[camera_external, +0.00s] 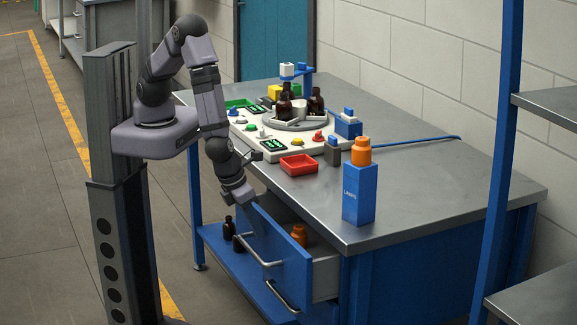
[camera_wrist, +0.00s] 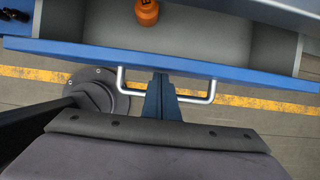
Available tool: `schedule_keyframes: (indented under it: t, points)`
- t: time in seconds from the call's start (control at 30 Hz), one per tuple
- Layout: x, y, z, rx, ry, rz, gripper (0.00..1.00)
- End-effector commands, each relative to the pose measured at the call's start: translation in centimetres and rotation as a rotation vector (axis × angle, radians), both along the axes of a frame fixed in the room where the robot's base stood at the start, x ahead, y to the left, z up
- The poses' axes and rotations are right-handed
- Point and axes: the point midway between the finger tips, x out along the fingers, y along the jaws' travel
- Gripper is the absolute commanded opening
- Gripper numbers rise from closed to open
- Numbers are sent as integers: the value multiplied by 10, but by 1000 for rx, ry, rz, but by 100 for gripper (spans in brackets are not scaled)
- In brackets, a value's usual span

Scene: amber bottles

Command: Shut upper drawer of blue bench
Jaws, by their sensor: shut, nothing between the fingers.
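The upper drawer (camera_external: 276,250) of the blue bench (camera_external: 430,225) is pulled open, with its blue front panel standing out from the bench and its grey inside showing. A silver bar handle (camera_external: 257,247) is on that front, and the handle also shows in the wrist view (camera_wrist: 205,98). An orange bottle (camera_external: 299,235) stands in the drawer, also seen in the wrist view (camera_wrist: 146,12).
A lower drawer handle (camera_external: 283,297) sits below. Dark bottles (camera_external: 229,228) stand on the low shelf. The bench top holds a red tray (camera_external: 299,165), a white panel with buttons and bottles, and a blue box (camera_external: 360,195) with an orange bottle.

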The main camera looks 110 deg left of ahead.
Motion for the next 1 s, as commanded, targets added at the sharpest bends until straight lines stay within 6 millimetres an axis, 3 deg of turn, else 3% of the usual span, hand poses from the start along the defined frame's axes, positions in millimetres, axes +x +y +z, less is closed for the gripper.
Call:
schedule_keyframes:
  t: [0.2, 0.4, 1.0]
  points:
    - [35, 36, 2, 0, 0, 5, 0]
    - [54, 54, 1, -1, -1, 1, 0]
    - [66, 64, 2, 4, -6, 1, 0]
